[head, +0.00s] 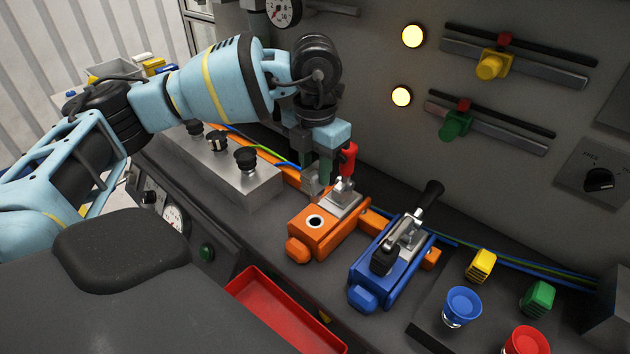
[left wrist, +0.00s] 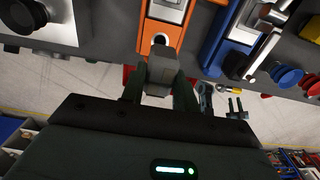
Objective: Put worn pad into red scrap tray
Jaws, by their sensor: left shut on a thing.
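My left gripper (head: 318,178) is shut on a small grey block, which looks like the worn pad (left wrist: 161,68). It holds the pad above the back left of the orange fixture (head: 312,232); in the head view the fingers and arm partly hide the pad. The orange fixture has a light ring with a dark centre on top, and its red-handled clamp (head: 348,160) stands up. The red scrap tray (head: 285,315) is at the bench's front edge, lower in the head view, and its visible floor is bare.
A blue fixture (head: 385,268) with a black-handled clamp stands right of the orange one. Blue (head: 462,305) and red (head: 526,341) cups and yellow and green blocks are at the right. A grey box with black knobs (head: 222,165) is at the left. The panel wall rises behind.

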